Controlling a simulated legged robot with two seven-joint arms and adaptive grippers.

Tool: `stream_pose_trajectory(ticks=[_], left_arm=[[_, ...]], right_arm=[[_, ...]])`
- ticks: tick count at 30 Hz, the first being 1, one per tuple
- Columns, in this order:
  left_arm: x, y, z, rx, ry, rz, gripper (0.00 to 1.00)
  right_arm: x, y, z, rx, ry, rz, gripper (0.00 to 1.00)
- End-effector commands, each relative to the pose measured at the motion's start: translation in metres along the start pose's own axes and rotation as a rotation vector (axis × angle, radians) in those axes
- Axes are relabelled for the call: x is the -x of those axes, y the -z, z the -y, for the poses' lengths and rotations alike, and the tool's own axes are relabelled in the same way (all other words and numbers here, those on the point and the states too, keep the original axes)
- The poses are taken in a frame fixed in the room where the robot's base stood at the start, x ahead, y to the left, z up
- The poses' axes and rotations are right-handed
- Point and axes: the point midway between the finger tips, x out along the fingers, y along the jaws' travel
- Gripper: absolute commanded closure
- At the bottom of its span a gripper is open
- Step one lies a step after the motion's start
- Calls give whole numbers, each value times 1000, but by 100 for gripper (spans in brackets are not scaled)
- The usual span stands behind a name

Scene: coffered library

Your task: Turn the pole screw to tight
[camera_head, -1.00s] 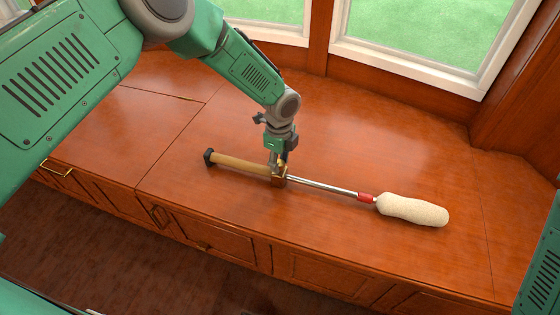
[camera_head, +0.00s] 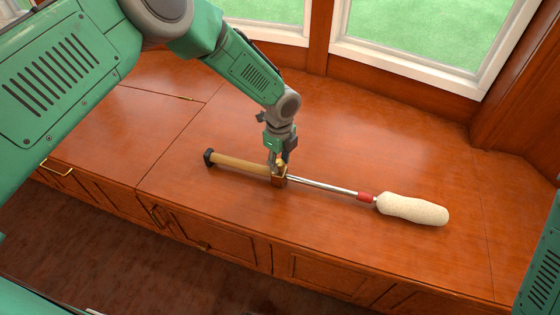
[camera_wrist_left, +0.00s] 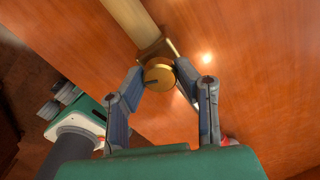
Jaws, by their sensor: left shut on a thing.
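The pole (camera_head: 240,165) lies on the wooden counter, with a tan tube on the left, a metal rod (camera_head: 325,186) on the right and a cream fluffy roller head (camera_head: 412,209) at its right end. A brass collar (camera_head: 279,181) joins tube and rod. In the left wrist view the pole screw (camera_wrist_left: 158,74) is a round brass knob on the collar. My left gripper (camera_head: 278,167) points down over the collar, its two fingers shut on the knob from either side. The fingers partly hide the collar in the head view.
The counter (camera_head: 370,130) is clear around the pole. Windows (camera_head: 420,35) stand behind it, and cabinet doors with brass handles (camera_head: 57,168) are below its front edge. A green part of mine shows at the right edge.

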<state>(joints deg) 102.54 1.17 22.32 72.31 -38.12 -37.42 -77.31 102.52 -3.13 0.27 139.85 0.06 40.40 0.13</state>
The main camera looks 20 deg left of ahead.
Motion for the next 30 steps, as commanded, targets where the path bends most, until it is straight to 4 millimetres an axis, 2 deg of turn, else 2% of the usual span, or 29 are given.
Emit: stream_pose_trajectory(ticks=[30], left_arm=[[0, 0, 0, -136, 0, 0, 100]], right_arm=[[0, 0, 0, 0, 0, 0, 60]])
